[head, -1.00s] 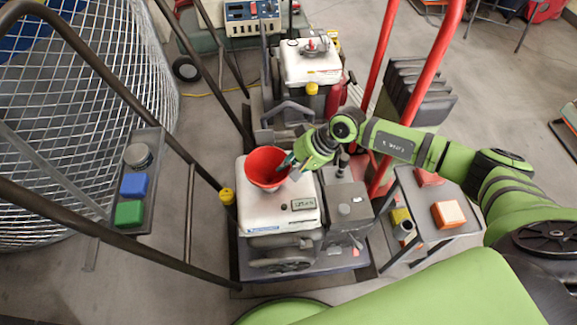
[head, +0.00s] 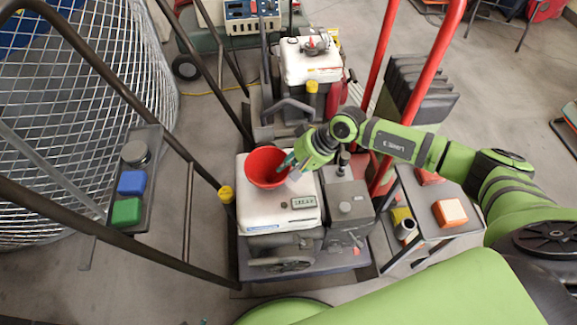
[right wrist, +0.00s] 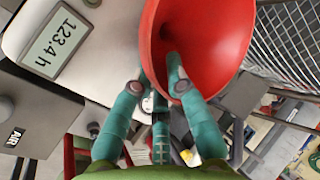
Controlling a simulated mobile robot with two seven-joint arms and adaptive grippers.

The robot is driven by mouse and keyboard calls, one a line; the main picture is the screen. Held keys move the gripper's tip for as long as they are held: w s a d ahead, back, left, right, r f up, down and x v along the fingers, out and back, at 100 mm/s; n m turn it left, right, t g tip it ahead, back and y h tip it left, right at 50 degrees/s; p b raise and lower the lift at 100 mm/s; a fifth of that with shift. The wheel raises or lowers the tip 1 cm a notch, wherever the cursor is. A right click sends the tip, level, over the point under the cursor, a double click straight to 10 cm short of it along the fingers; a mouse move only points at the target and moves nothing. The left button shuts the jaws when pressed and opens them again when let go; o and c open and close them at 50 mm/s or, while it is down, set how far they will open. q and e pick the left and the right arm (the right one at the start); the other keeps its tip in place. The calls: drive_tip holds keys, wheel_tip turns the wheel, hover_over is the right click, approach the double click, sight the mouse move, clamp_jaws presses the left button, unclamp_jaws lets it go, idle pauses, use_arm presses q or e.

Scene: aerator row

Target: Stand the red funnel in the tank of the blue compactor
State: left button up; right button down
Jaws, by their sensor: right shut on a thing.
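The red funnel (head: 264,168) sits wide end up at the back of the white tank (head: 279,213) of the near machine. Its spout is hidden, so I cannot tell whether it is in the tank's opening. My right gripper (head: 288,164) is shut on the right side of the funnel. In the right wrist view the fingers (right wrist: 158,82) pinch the rim of the red funnel (right wrist: 212,35), one finger inside the cone. A yellow cap (head: 227,195) is at the tank's left edge. My left gripper is out of view.
A second machine with a white tank (head: 312,65) stands behind. Dark rails and a button panel (head: 131,183) are at left. Red posts (head: 428,60) and a small side table (head: 427,226) are at right. A wire mesh cage (head: 80,110) fills the far left.

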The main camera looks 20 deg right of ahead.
drive_tip(key=shift+f, duration=0.25)
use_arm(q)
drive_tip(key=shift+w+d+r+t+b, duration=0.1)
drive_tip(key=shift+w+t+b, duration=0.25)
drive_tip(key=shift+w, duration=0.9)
use_arm(e)
drive_tip(key=shift+f, duration=0.1)
drive_tip(key=c, duration=1.2)
unclamp_jaws()
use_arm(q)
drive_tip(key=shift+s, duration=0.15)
use_arm(e)
drive_tip(key=shift+o, duration=0.2)
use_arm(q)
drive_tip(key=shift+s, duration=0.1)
use_arm(e)
drive_tip(key=shift+r, duration=0.2)
use_arm(q)
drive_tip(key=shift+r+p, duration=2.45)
drive_tip(key=shift+p, duration=0.05)
use_arm(e)
drive_tip(key=shift+r, duration=4.35)
